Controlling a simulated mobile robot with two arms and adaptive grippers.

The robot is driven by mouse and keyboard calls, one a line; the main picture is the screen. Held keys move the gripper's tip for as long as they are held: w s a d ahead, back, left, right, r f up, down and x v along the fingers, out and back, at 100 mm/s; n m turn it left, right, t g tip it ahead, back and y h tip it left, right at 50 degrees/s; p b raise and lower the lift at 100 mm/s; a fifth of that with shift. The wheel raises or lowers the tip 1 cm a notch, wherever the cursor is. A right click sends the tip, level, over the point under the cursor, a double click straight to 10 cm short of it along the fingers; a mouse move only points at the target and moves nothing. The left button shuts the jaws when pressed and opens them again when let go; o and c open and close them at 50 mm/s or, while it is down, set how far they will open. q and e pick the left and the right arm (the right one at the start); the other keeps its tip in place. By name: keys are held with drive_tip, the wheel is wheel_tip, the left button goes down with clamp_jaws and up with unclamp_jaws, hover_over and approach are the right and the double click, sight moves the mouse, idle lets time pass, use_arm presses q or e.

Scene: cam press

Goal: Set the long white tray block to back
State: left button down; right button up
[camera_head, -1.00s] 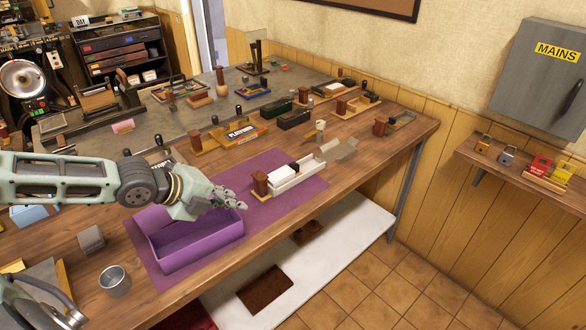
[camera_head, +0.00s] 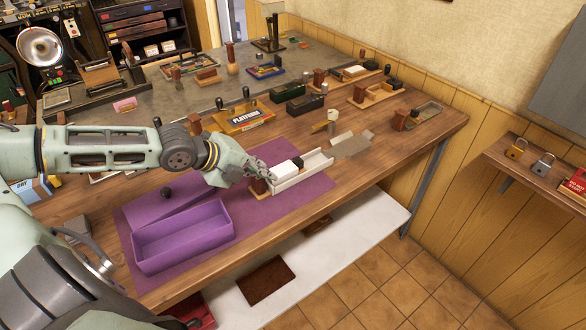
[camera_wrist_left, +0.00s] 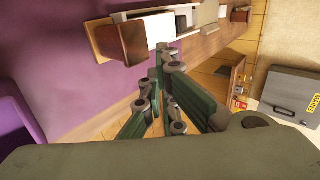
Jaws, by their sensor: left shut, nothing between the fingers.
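The long white tray (camera_head: 308,172) lies on the purple mat, with a brown wooden post (camera_head: 258,187) at its left end. A white block (camera_head: 285,169) with a black knob (camera_head: 298,163) sits in the tray. The tray (camera_wrist_left: 203,14), brown post (camera_wrist_left: 121,41) and white block (camera_wrist_left: 152,27) also show at the top of the left wrist view. My left gripper (camera_head: 264,173) is shut and empty, close to the post and the block's left end; contact cannot be told. Its fingers (camera_wrist_left: 164,57) point toward the tray in the wrist view.
An open purple box (camera_head: 182,236) stands on the purple mat (camera_head: 312,197) left of the tray. A grey flat piece (camera_head: 352,145) lies beyond the tray's right end. The yellow PLATFORM unit (camera_head: 243,117) and several similar fixtures stand behind. The table's front edge is near.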

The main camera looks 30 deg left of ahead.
sight(298, 165)
use_arm(q)
drive_tip(key=p+x, duration=0.1)
drive_tip(key=x, duration=0.6)
drive_tip(key=shift+w+d+f, duration=0.15)
drive_tip(key=shift+w+f, duration=0.05)
drive_tip(key=shift+w, duration=0.15)
drive_tip(key=w, duration=0.1)
drive_tip(key=w+d+p, duration=0.1)
drive_tip(key=w, duration=0.1)
drive_tip(key=shift+w+d+p, duration=0.2)
drive_tip(key=shift+w+p, duration=0.1)
drive_tip(key=shift+p, duration=0.05)
use_arm(e)
wheel_tip(298, 165, up, 2)
drive_tip(key=shift+s+r, duration=0.15)
drive_tip(key=shift+r, duration=0.1)
